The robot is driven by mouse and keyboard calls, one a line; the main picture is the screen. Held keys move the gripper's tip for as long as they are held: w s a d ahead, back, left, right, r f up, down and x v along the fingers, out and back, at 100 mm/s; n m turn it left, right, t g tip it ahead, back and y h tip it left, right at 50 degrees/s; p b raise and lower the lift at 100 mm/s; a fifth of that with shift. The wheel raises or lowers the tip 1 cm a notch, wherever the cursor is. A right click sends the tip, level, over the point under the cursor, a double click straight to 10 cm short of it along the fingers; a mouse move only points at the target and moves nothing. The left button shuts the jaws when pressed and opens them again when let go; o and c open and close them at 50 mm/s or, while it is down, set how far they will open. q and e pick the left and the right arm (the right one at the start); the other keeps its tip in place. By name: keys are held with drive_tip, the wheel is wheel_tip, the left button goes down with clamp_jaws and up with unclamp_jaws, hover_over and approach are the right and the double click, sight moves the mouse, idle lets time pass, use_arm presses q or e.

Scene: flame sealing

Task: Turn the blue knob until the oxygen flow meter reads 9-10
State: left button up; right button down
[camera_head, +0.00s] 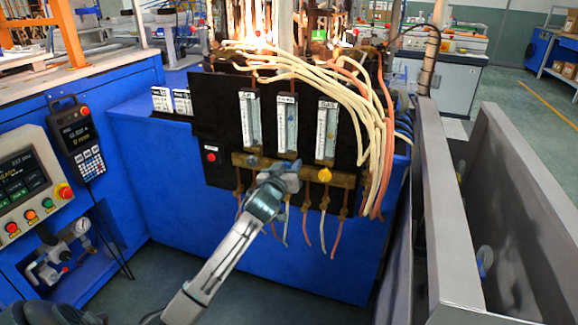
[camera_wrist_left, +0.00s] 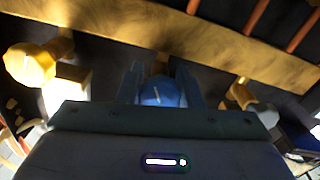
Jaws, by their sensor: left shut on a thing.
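The blue knob (camera_wrist_left: 162,92) sits on the brass manifold bar, between the two fingers of my left gripper (camera_wrist_left: 163,84), which are shut on it. In the head view my left gripper (camera_head: 284,176) reaches the bar from below and hides the blue knob. The middle flow meter (camera_head: 288,125) stands upright on the black panel above the gripper, and I take it for the oxygen one. Its label and reading are too small to make out. My right gripper is not in view.
A yellow knob (camera_head: 324,174) and a grey knob (camera_head: 252,162) flank my gripper on the brass bar (camera_head: 345,180). The meter marked GAS (camera_head: 326,132) is at right. Pale hoses (camera_head: 350,90) drape down the panel's right side. Lit flames burn above.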

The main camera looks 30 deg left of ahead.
use_arm(q)
drive_tip(key=o, duration=0.9)
drive_tip(key=shift+o, duration=0.2)
drive_tip(key=v, duration=1)
drive_tip(key=shift+s, duration=0.4)
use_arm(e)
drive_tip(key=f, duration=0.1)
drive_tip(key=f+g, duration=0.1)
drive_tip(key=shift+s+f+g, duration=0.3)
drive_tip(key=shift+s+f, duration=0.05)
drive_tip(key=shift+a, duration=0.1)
